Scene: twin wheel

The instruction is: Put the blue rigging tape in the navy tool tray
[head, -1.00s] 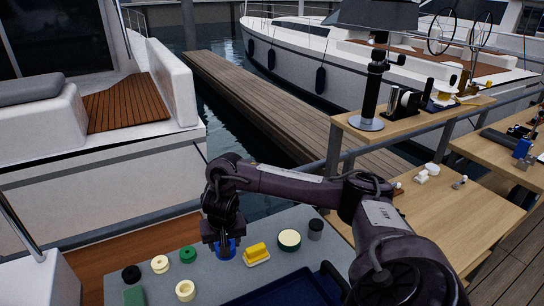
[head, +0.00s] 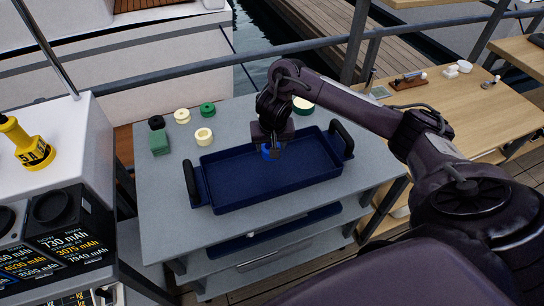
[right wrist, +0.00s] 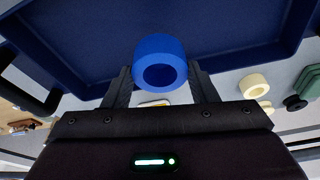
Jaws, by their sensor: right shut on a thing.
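The blue rigging tape (right wrist: 160,45) is a thick blue ring held between the fingers of my right gripper (right wrist: 161,84). In the head view, only a bit of the blue tape (head: 267,152) shows below my right gripper (head: 272,148), which hides the rest. The navy tool tray (head: 240,190) is a wide, shallow tray with black end handles on the grey table. The tape and gripper are over the rear middle part of the tray; its gap to the tray floor is hard to tell. The tray floor looks empty. My left gripper is out of view.
A white counter with a yellow object (head: 30,150) stands at the left. Wooden benches are at the right.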

